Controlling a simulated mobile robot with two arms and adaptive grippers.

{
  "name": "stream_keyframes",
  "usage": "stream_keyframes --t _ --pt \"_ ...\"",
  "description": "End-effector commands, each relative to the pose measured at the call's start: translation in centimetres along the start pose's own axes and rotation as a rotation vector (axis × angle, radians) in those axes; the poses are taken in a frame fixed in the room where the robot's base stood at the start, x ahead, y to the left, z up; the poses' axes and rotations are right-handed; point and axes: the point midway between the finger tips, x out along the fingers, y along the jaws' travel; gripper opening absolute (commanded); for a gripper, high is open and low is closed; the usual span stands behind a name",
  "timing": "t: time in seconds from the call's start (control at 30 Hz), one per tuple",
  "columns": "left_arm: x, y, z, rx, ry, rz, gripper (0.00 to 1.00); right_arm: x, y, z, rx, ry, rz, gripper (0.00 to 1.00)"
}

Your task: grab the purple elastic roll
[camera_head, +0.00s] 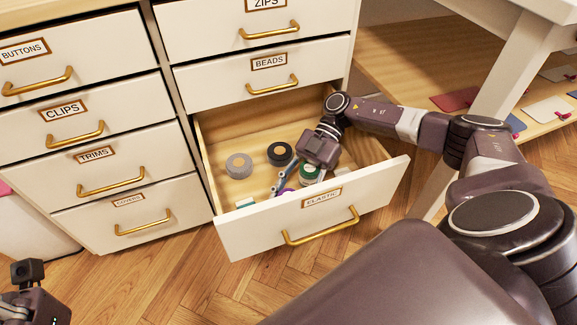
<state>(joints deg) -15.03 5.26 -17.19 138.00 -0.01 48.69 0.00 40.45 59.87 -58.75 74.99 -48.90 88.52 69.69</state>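The purple elastic roll (287,192) lies in the open ELASTIC drawer (240,233), near its front wall. Only a small purple part shows; my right gripper's fingers and the drawer front hide the rest. My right gripper (279,187) reaches down into the drawer from the right, with its fingers at the purple roll. I cannot tell whether the fingers are apart or closed on it. My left gripper (27,275) is only partly in view at the bottom left corner, away from the drawer; its finger opening is not clear.
A grey roll (239,165), a black roll (280,153) and a green roll (310,173) are also in the drawer. A small teal-and-white item (246,202) sits at its front left. Closed drawers stand above and left. A white table leg (505,80) stands right.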

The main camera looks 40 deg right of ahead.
Motion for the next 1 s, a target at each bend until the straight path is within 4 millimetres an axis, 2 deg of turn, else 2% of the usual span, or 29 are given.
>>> stream_keyframes --t 0.17,0.5,0.77,0.93,1.0 --pt "0.1 0.0 0.0 0.0 0.0 0.0 0.0 0.0 0.0 0.0 0.001 0.0 0.001 0.45" --pt "0.1 0.0 0.0 0.0 0.0 0.0 0.0 -0.1 0.0 0.0 0.0 0.0 0.001 0.13" --pt "0.2 0.0 -0.1 -0.001 0.001 0.0 0.0 -0.1 0.0 -0.2 0.0 0.0 0.001 0.13" --pt "0.7 0.0 -0.5 -0.001 0.008 -0.003 0.0 -0.8 0.1 -1.4 0.0 -0.001 0.002 0.13" --pt "-0.1 -0.1 -0.2 -0.003 -0.031 -0.013 0.0 -1.4 0.1 -2.3 -0.001 -0.001 0.002 0.13"
